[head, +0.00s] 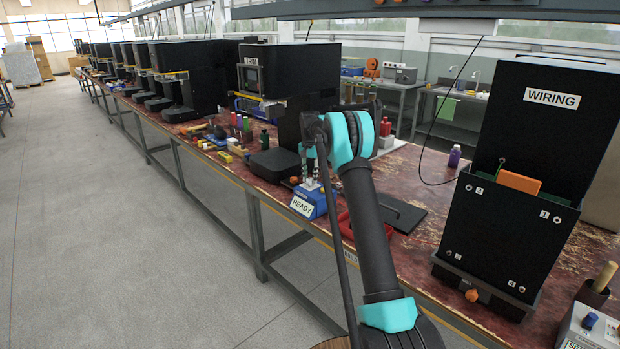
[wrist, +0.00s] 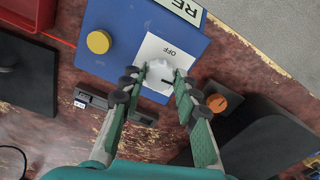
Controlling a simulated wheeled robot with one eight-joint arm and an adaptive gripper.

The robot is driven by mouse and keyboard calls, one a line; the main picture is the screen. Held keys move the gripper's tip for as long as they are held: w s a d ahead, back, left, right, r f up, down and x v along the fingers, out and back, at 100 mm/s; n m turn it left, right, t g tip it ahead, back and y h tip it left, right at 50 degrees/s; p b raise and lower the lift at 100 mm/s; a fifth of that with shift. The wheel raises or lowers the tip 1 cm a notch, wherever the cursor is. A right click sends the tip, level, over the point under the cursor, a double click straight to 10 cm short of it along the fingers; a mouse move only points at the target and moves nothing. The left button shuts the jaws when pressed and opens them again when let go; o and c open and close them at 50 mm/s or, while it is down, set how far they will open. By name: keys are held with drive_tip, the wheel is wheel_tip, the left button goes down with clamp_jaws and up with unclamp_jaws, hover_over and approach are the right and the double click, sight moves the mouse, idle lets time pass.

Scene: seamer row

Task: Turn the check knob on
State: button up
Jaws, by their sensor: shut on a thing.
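The check knob (wrist: 156,73) is a pale knob on a white plate marked OFF (wrist: 170,52), seen in the wrist view. The plate sits on top of a blue box (wrist: 125,30), which also carries a yellow button (wrist: 98,41). My gripper (wrist: 161,77) has its two green fingers on either side of the knob, shut on it. A dark pointer shows beside the knob; its exact setting is hard to read. In the head view the blue box (head: 318,208) bears a READY label, and my gripper (head: 310,168) reaches down over it, partly hidden by my arm.
A black WIRING panel (head: 525,180) stands at the right of the red-brown bench. A red tray (head: 346,226) and a flat black plate (head: 402,213) lie right of the box. A black machine (head: 290,75) stands behind. The floor at left is clear.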

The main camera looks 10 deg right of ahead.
sight(310, 179)
drive_tip(key=shift+m, duration=0.6)
drive_tip(key=o, duration=1.1)
drive_tip(key=shift+o, duration=0.2)
drive_tip(key=shift+r, duration=0.1)
wheel_tip(310, 179, up, 12)
